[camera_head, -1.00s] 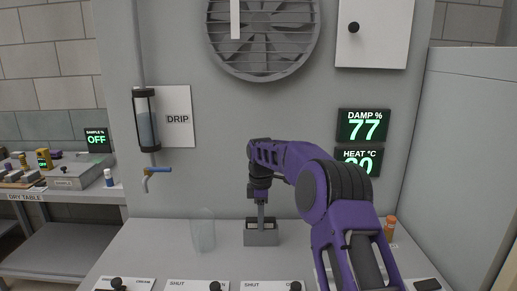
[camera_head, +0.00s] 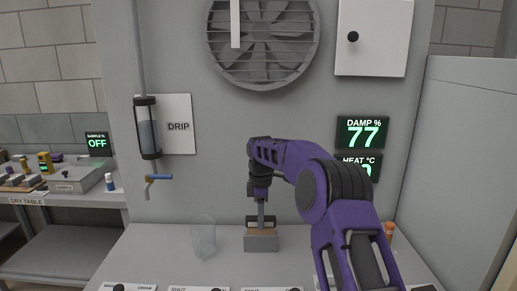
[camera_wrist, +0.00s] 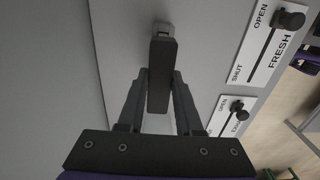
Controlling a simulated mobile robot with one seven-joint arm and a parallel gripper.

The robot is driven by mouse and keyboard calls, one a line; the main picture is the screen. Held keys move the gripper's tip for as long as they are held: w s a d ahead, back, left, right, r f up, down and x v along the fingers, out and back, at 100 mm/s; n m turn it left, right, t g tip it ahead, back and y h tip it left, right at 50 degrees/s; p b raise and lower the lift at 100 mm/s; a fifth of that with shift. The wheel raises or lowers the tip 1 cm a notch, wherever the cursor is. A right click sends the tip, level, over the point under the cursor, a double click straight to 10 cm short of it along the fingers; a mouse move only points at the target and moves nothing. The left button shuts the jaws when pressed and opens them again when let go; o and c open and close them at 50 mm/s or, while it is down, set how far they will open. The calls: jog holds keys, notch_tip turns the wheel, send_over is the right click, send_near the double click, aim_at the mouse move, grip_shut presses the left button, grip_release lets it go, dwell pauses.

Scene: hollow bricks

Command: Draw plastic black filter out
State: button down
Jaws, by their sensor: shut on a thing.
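The black filter (camera_wrist: 162,76) is a dark flat piece between my gripper's fingers in the wrist view. My gripper (camera_wrist: 160,85) is shut on it, one finger on each side. In the head view my gripper (camera_head: 261,208) points down at a small grey box (camera_head: 261,243) on the counter. A dark part (camera_head: 261,222) shows just above the box, with a tan strip at the box's top edge. I cannot tell whether the filter's lower end is still inside the box.
A clear cup (camera_head: 203,238) stands left of the box, near the gripper. A blue-handled tap (camera_head: 158,178) is on the wall. An orange-capped bottle (camera_head: 389,231) stands at the right. Sliders such as FRESH (camera_wrist: 277,45) line the counter front.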

jog(key=shift+r, duration=2.1)
jog(key=shift+r, duration=0.15)
jog(key=shift+r, duration=2.4)
jog(key=s+d+r+b, duration=0.1)
jog(key=s+r+b, duration=0.1)
jog(key=s+b, duration=0.2)
jog(key=shift+s+b, duration=0.4)
jog(key=shift+s, duration=0.55)
jog(key=shift+d, duration=0.15)
